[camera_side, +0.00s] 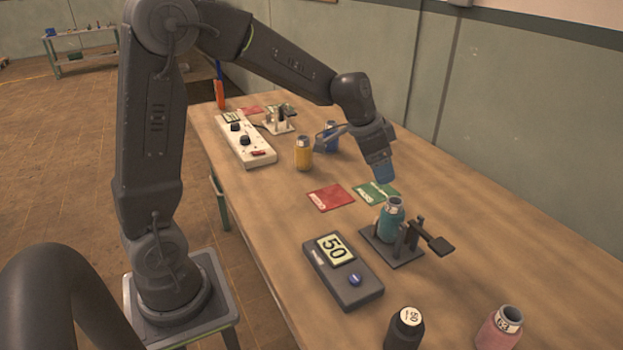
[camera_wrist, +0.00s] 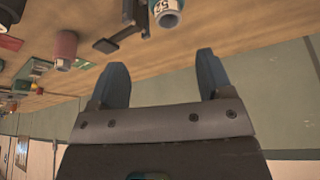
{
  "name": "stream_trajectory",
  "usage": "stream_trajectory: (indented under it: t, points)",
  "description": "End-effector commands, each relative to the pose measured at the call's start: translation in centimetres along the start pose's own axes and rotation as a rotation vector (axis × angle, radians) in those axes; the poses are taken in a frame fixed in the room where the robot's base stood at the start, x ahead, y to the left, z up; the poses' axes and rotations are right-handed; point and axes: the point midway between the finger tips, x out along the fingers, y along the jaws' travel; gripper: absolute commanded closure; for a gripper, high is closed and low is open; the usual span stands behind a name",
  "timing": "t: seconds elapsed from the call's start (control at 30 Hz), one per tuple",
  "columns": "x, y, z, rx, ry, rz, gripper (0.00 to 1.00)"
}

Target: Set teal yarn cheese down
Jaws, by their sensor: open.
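The teal yarn cheese (camera_side: 390,222) stands upright in a dark holder (camera_side: 408,260) with small posts and a lever on the right of the table. It also shows at the top of the wrist view (camera_wrist: 167,8), with a white number label and a hollow top. My gripper (camera_side: 384,172) is above and a little behind it in the side view, apart from it. In the wrist view my gripper (camera_wrist: 163,62) has its two fingers spread, with nothing between them. The cheese lies beyond the fingertips there. Its lower part is partly hidden by the holder.
A dark box (camera_side: 343,272) with a display reading 50 stands in front of the holder. Red (camera_side: 331,197) and green (camera_side: 377,191) mats lie behind. Yellow (camera_side: 304,154), blue (camera_side: 331,136), black (camera_side: 404,329) and pink (camera_side: 498,328) cheeses stand apart. Bare table lies to the right.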

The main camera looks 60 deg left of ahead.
Motion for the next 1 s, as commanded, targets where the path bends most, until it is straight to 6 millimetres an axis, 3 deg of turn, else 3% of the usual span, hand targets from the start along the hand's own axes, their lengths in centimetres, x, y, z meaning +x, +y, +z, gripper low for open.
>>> stream_trajectory:
  t: [0.17, 0.4, 0.6, 0.7, 1.0]
  points:
    - [-5.8, 4.9, 2.6, -0.061, 0.02, -0.036, 0.27]
    - [-11.5, 11.0, 9.5, -0.195, 0.051, -0.101, 0.27]
    - [-13.1, 13.5, 14.4, -0.292, 0.083, -0.146, 0.27]
    - [-13.3, 14.0, 15.7, -0.32, 0.092, -0.158, 0.27]
    - [-13.3, 14.2, 16.3, -0.337, 0.095, -0.163, 0.27]
